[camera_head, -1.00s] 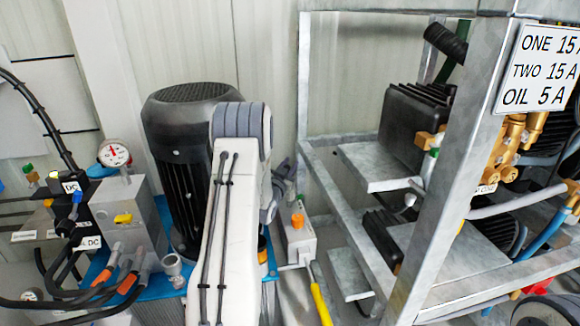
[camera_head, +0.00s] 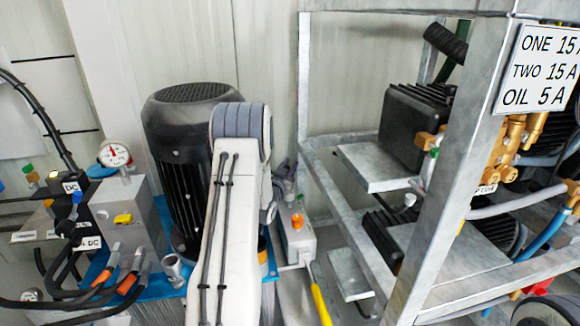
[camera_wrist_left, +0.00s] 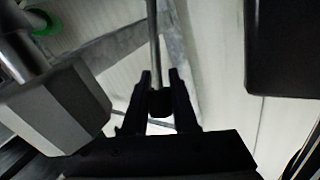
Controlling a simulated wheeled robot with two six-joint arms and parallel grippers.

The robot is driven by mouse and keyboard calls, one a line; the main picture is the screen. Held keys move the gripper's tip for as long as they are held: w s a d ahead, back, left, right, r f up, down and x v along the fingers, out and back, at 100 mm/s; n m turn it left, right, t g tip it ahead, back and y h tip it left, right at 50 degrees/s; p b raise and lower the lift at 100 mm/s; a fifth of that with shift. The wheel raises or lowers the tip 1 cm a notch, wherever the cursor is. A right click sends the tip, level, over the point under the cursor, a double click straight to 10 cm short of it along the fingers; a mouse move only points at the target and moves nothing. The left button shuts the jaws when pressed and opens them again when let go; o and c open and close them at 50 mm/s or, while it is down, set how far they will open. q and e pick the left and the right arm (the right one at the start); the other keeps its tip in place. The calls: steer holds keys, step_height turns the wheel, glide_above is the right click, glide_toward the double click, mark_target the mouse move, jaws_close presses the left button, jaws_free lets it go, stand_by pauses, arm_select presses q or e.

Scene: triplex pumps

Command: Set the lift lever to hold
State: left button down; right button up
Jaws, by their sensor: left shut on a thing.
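My left gripper (camera_wrist_left: 160,78) is shut on a thin grey lever rod (camera_wrist_left: 154,40) with a dark knob (camera_wrist_left: 160,102) at its near end. The knob lies between the two fingers in the left wrist view. In the head view, my white left arm hides most of that gripper, and only dark grey parts show at its right side; the held lever cannot be made out there. A yellow-handled lever (camera_head: 320,305) comes from a grey box (camera_head: 298,240) with an orange knob (camera_head: 297,221), right of my arm. I see no hold marking. My right gripper is out of view.
A black motor (camera_head: 180,150) stands behind my arm. A galvanised frame (camera_head: 440,190) with pumps and a sign (camera_head: 538,70) fills the right. A pressure gauge (camera_head: 114,154), valve block and hoses crowd the left. In the wrist view, a grey faceted block (camera_wrist_left: 60,108) is close on the left.

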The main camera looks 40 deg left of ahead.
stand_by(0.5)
arm_select(q)
steer(key=w+a+n+g+h+p, duration=0.1)
steer(key=g+p, duration=0.1)
steer(key=p, duration=0.3)
steer(key=w+a+n+g+p, duration=0.1)
steer(key=a+g+p, duration=0.1)
steer(key=p, duration=0.4)
steer(key=shift+w+h, duration=0.2)
steer(key=shift+h, duration=0.2)
steer(key=shift+f, duration=0.15)
steer(key=c, duration=0.7)
jaws_free()
